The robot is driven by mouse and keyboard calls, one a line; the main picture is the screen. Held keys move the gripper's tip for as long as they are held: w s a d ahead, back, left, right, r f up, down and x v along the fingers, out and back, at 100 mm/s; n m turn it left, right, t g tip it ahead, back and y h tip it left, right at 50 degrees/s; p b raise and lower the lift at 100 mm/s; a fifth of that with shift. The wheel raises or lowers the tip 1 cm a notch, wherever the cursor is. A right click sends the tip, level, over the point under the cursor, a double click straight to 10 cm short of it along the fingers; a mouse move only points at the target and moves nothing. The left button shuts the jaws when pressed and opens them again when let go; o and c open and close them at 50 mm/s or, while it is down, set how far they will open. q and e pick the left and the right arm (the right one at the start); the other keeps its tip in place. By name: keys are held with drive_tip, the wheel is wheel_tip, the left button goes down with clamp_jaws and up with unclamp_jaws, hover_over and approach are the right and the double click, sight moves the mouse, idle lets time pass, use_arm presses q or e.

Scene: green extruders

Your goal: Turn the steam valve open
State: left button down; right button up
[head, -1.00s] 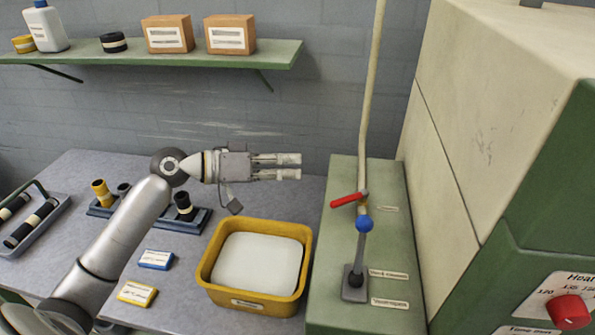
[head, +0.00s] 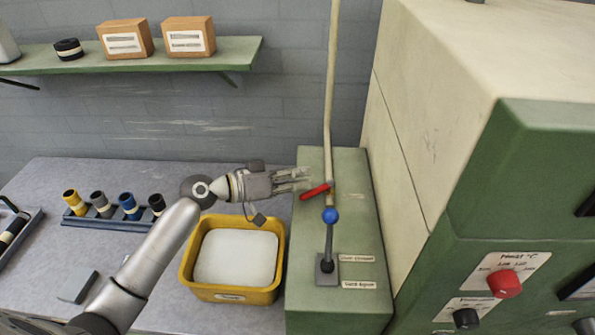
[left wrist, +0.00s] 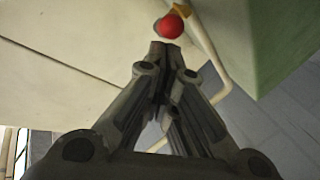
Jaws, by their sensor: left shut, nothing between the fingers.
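The steam valve has a red handle (head: 315,191) on the pale vertical pipe (head: 331,95) above the green cabinet. The handle slants down to the left of the pipe. My left gripper (head: 308,179) is shut and empty, its fingertips close by the left end of the red handle. In the left wrist view the shut fingertips (left wrist: 158,45) point at the round red end of the handle (left wrist: 171,26), just ahead of them. I cannot tell whether they touch it. My right gripper is not in view.
A blue-knobbed lever (head: 330,215) stands upright on the green cabinet (head: 355,225), in front of the pipe. A yellow bin (head: 234,293) with white contents sits below my left forearm. A rack of several cups (head: 110,215) stands left. The large machine (head: 425,130) bounds the right.

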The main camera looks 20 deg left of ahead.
use_arm(q)
drive_tip(key=shift+s+d+b, duration=0.25)
drive_tip(key=shift+s+b, duration=0.05)
drive_tip(key=shift+s, duration=0.05)
idle(0.6)
